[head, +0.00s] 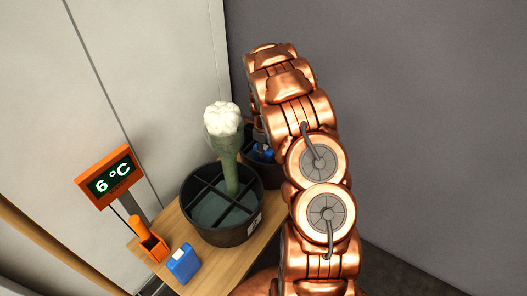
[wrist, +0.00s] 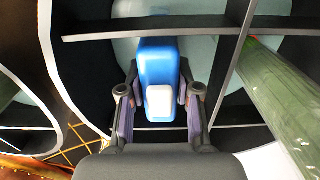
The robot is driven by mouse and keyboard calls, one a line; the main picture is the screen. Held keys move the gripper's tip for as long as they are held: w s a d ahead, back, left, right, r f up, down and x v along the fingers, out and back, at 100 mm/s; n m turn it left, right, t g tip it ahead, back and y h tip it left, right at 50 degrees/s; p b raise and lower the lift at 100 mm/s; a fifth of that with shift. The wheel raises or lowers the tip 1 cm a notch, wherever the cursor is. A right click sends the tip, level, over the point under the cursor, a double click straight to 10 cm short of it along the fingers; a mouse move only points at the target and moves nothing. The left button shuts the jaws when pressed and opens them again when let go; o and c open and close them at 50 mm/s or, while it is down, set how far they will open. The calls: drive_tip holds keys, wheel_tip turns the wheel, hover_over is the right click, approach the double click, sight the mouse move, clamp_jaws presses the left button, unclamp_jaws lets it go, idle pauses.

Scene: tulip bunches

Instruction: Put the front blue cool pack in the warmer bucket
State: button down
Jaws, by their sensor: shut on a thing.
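My gripper (wrist: 158,92) is shut on a blue cool pack (wrist: 158,60) with a white patch in the wrist view. Black divider bars (wrist: 90,34) of a bucket surround the pack; how deep it sits cannot be told. In the head view, blue (head: 263,152) shows beside my arm at the back bucket (head: 262,174), which my arm partly hides. The front bucket (head: 224,238) is black, with dividers and a bouquet of white flowers (head: 221,117) in green wrapping. Another blue cool pack (head: 183,264) lies on the table. An orange display (head: 110,184) reads 6 °C; no second display is visible.
The wooden table (head: 222,262) is narrow. An orange holder (head: 153,247) with an orange-handled item stands at its left edge. Green wrapping (wrist: 280,95) is close to my gripper on the right in the wrist view. Walls stand behind the table.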

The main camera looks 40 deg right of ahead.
drive_tip(key=shift+f, duration=0.35)
drive_tip(key=c, duration=0.8)
unclamp_jaws()
drive_tip(key=shift+r, duration=0.1)
drive_tip(key=shift+r+p, duration=0.4)
drive_tip(key=shift+r, duration=0.4)
wheel_tip(320, 180, up, 12)
drive_tip(key=b, duration=0.2)
drive_tip(key=shift+f, duration=0.25)
drive_tip(key=shift+a, duration=0.1)
